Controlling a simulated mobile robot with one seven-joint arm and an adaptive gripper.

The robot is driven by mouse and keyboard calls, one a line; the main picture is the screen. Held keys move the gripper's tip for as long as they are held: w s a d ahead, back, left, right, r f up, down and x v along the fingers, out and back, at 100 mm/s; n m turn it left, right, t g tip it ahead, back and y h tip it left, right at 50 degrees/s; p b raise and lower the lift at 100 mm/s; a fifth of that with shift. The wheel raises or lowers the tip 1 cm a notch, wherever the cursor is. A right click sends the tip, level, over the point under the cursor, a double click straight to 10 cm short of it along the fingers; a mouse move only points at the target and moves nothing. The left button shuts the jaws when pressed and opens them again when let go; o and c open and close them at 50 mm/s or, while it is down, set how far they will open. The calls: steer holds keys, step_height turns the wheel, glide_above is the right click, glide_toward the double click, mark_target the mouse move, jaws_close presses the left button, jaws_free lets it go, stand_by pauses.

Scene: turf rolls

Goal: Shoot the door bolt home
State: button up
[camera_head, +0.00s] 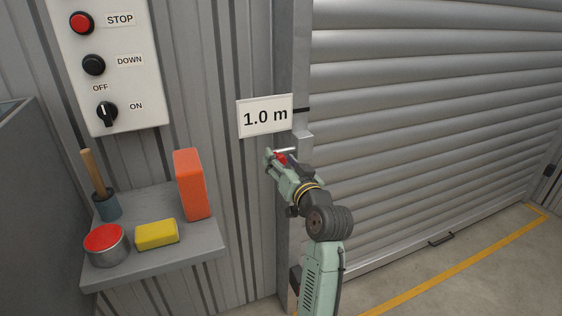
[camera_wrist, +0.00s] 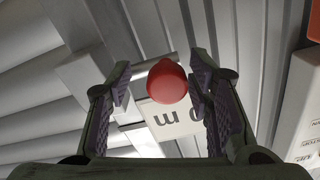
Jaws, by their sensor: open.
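The bolt's red knob (camera_wrist: 167,80) stands between the two fingers of my gripper (camera_wrist: 160,95) in the wrist view, with a gap visible on the finger sides. My gripper is open around it and does not appear to grip it. In the camera_head view the red knob (camera_head: 281,158) shows small between the jaws of my gripper (camera_head: 279,156), just below the "1.0 m" sign. A pale bolt rod (camera_head: 287,150) runs beside it towards a grey bracket (camera_head: 303,143) on the door post. The grey roller door (camera_head: 430,110) is to the right. My gripper hides much of the bolt.
The "1.0 m" sign (camera_head: 265,116) hangs close above my gripper. A control box (camera_head: 130,85) is on the wall at upper left. A shelf (camera_head: 160,263) holds an orange block (camera_head: 190,184), a yellow sponge (camera_head: 157,235), a red-topped tin (camera_head: 107,248) and a wooden-handled tool (camera_head: 92,170).

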steer(key=v, duration=1.2)
